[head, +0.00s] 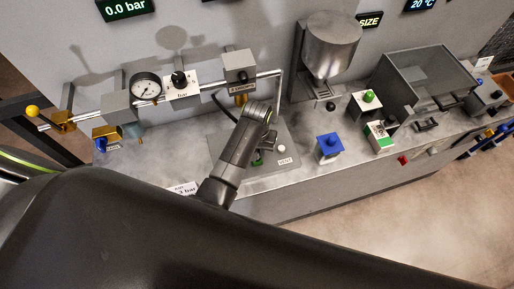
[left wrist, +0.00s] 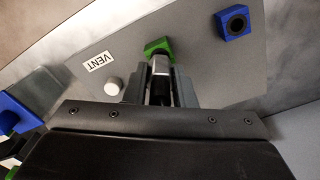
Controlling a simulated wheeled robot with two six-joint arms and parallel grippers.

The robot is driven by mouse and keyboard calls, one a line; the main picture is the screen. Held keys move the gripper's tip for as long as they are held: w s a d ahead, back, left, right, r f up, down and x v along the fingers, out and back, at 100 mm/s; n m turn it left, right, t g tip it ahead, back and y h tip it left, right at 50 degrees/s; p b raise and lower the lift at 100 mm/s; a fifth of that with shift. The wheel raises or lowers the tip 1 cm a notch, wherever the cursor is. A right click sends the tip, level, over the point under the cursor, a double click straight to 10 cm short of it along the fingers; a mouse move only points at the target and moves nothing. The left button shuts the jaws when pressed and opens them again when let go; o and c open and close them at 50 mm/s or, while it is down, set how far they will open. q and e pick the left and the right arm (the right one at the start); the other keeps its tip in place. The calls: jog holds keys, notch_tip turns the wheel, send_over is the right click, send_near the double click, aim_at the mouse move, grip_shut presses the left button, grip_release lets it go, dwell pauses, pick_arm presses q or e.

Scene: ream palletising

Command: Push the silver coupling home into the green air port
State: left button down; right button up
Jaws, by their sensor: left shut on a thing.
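The green air port (left wrist: 158,46) is a small green block on a grey plate (left wrist: 205,60), at the upper middle of the left wrist view. My left gripper (left wrist: 160,80) is shut on the silver coupling (left wrist: 159,63), which has a dark part behind it between the fingers. The coupling's front end meets the near side of the green port in this view; how deep it sits I cannot tell. My right gripper is not in view.
A blue port (left wrist: 233,21) is on the other side. A blue block (head: 329,148) stands right of the plate. A gauge (head: 146,87) and pipe run behind; a metal hopper (head: 332,42) stands farther back.

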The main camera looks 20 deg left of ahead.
pick_arm(q)
jog(key=shift+f+b, duration=0.3)
jog(key=shift+f, duration=0.6)
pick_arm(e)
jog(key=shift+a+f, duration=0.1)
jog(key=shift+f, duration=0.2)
pick_arm(q)
jog(key=c, duration=1.1)
grip_release()
